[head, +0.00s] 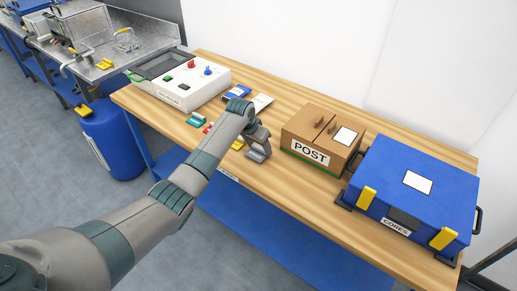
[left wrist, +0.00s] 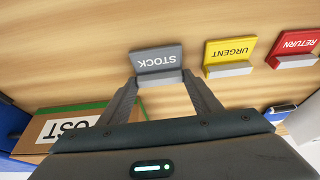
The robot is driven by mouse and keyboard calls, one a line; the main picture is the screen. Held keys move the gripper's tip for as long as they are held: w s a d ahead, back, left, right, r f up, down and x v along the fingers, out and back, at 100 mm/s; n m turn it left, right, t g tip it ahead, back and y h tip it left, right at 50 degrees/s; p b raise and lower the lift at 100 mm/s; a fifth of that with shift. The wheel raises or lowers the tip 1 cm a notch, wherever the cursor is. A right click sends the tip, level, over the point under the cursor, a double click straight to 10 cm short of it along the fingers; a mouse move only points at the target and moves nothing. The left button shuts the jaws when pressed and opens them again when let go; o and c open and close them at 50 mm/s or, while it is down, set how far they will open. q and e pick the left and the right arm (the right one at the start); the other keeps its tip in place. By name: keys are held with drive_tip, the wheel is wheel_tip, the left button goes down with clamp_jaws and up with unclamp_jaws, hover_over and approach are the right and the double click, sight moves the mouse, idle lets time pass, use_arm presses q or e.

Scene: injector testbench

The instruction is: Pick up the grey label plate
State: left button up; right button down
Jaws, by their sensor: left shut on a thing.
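The grey label plate (left wrist: 157,56) reads STOCK, upside down in the left wrist view. It has a lighter grey foot along its near edge. My left gripper (left wrist: 160,80) is shut on this foot, one finger at each end. In the head view the left gripper (head: 262,146) is low over the table's front part, left of the POST box, with the grey plate (head: 256,156) at its tips. I cannot tell whether the plate touches the table. My right gripper is not in view.
A yellow URGENT plate (left wrist: 231,53) and a red RETURN plate (left wrist: 295,45) stand beside the grey one. The brown POST box (head: 309,152) and a blue CORES case (head: 425,170) are to the right. A white tester box (head: 190,90) stands at the left.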

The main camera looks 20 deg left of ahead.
sight(261, 149)
use_arm(q)
drive_tip(key=shift+r, duration=0.35)
drive_tip(key=r+b, duration=0.1)
drive_tip(key=d+r+b, duration=0.1)
drive_tip(key=r, duration=0.1)
drive_tip(key=shift+s+r, duration=0.1)
drive_tip(key=s+d+r+b, duration=0.3)
drive_tip(key=d+r, duration=0.3)
drive_tip(key=d, duration=0.4)
drive_tip(key=shift+s+r, duration=0.2)
drive_tip(key=shift+r, duration=0.15)
